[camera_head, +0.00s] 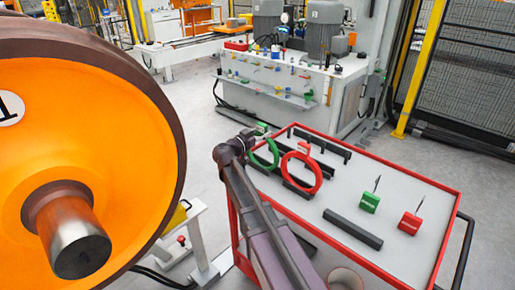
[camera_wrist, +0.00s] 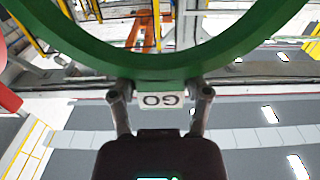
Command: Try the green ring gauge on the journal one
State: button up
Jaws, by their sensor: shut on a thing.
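The green ring gauge (camera_head: 276,152) stands upright at the left end of the cart in the head view. It fills the top of the wrist view (camera_wrist: 150,64), its white GO tag (camera_wrist: 163,100) upside down. My gripper (camera_wrist: 160,91) is shut on the ring's tag block, one finger on each side. In the head view my gripper (camera_head: 255,134) is at the ring's upper left. I cannot tell whether the ring touches its black holder. The journal (camera_head: 75,240), a bare steel stub, projects from the orange wheel (camera_head: 110,130) marked 1 at left, apart from the ring.
A red ring gauge (camera_head: 318,175) stands close to the right of the green one on the red-edged cart (camera_head: 400,252). Green (camera_head: 369,201) and red (camera_head: 411,222) small gauges and black bars (camera_head: 352,229) are also there. Floor shows between wheel and cart.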

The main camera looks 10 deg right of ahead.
jog(key=shift+r, duration=0.1)
jog(key=shift+w+r+p, duration=0.1)
jog(key=shift+r+p, duration=4.05)
jog(key=shift+p, duration=0.1)
notch_tip(320, 180, up, 7)
jog(key=p, duration=0.7)
notch_tip(320, 180, down, 7)
jog(key=b, duration=0.7)
